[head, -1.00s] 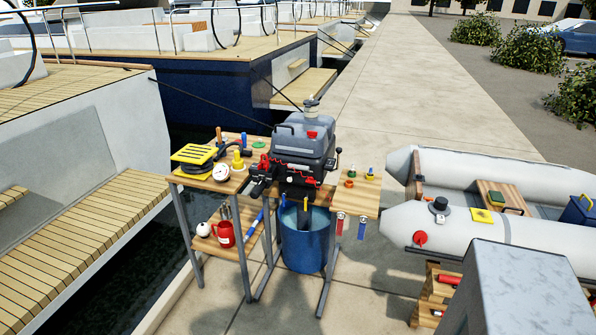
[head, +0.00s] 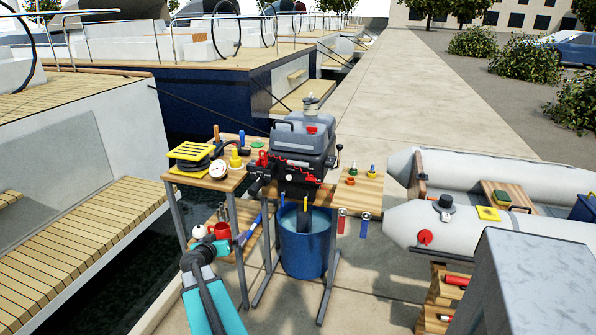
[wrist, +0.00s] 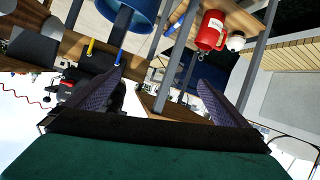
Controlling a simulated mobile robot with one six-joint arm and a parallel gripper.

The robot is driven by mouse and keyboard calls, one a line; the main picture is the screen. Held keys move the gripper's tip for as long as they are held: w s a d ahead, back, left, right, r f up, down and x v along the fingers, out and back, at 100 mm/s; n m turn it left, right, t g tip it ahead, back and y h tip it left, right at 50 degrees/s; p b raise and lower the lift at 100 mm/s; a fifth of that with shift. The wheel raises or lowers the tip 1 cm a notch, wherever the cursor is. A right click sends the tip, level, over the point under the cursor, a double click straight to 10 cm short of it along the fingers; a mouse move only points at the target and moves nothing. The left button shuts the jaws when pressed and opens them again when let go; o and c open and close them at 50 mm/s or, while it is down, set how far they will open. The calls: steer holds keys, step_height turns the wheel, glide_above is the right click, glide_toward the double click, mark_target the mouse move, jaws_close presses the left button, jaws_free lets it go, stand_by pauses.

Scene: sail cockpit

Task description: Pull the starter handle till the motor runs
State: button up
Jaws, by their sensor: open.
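The outboard motor (head: 294,166) stands clamped on a wooden stand, with a grey cowl (head: 296,138) above its black body. A red part (head: 312,130) shows on the cowl's front; I cannot tell whether it is the starter handle. A red coiled cord hangs across the black body. My teal arm is at the lower left of the head view, below and left of the motor; its fingers are not clear there. In the wrist view, which is upside down, my gripper (wrist: 158,78) is open and empty between two purple fingers. Part of the dark motor shows behind the left finger.
A blue bucket of water (head: 305,250) stands under the motor. A grey dinghy (head: 460,235) lies right. The dock beyond is open.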

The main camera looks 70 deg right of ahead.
steer(key=s+d+r+m+h+b, duration=0.1)
steer(key=s+d+r+h+b, duration=0.1)
steer(key=s+d+r, duration=0.35)
steer(key=s+d+r+m+h+b, duration=0.1)
steer(key=s+d+r+h, duration=0.1)
steer(key=d+r, duration=0.6)
steer(key=m+g+h+b, duration=0.1)
steer(key=m+g+b, duration=0.1)
glide_toward(297, 165)
steer(key=a, duration=0.3)
steer(key=shift+s+d+r, duration=0.1)
steer(key=shift+s+d, duration=0.1)
steer(key=shift+s, duration=0.1)
steer(key=shift+d, duration=0.15)
steer(key=shift+w+d+p, duration=0.2)
steer(key=shift+d+p, duration=0.65)
steer(key=shift+d, duration=2.5)
steer(key=shift+w+d+p, duration=0.2)
steer(key=shift+d+p, duration=0.6)
steer(key=shift+d, duration=2.6)
